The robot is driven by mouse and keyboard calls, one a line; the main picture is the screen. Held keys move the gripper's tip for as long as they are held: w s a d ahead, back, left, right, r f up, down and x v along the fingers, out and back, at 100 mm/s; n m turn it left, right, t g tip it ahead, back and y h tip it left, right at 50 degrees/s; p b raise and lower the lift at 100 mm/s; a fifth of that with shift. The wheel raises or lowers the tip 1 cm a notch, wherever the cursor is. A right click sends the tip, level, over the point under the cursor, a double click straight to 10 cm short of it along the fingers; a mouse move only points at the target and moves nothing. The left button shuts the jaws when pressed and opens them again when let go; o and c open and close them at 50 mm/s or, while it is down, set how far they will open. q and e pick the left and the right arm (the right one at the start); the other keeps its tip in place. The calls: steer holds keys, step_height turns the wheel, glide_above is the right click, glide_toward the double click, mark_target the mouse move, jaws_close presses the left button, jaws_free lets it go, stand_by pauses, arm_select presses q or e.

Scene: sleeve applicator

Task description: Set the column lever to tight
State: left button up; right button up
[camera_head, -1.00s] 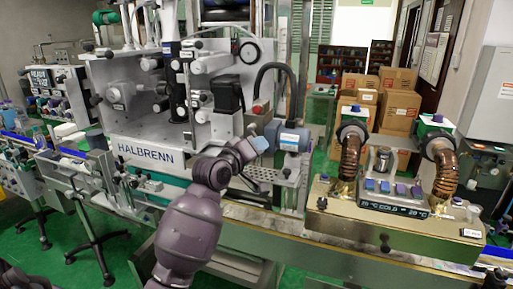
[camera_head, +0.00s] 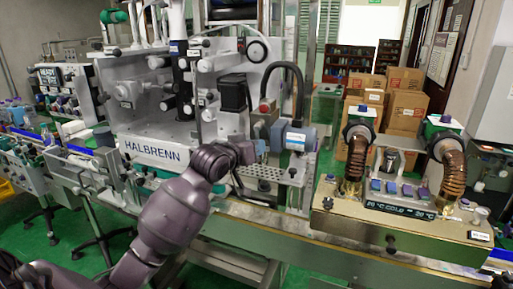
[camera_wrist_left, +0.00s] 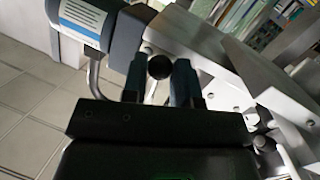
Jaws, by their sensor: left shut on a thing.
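My left gripper (camera_head: 259,148) reaches the right part of the HALBRENN machine (camera_head: 153,152), just left of the blue-grey motor (camera_head: 297,137). In the left wrist view its two blue-grey fingers (camera_wrist_left: 158,84) stand on either side of a black ball knob (camera_wrist_left: 158,67). The gripper is shut on this knob. I take the knob for the column lever's end, but the lever's arm and any tight marking are hidden or too small to read. My right gripper is not in view.
The motor also shows close at the upper left of the left wrist view (camera_wrist_left: 84,22). A perforated plate (camera_head: 262,172) lies below the gripper. A heater unit with two brown hoses (camera_head: 398,215) stands to the right. Cartons (camera_head: 407,105) stand behind it.

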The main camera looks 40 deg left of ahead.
arm_select(q)
steer(key=shift+a+m, duration=0.2)
steer(key=shift+m, duration=0.1)
stand_by(0.4)
steer(key=o, duration=0.9)
steer(key=shift+s, duration=0.1)
steer(key=s, duration=0.3)
steer(key=s+r+b, duration=0.1)
steer(key=s, duration=0.3)
steer(key=s+r, duration=0.1)
steer(key=s, duration=0.2)
steer(key=shift+s, duration=0.3)
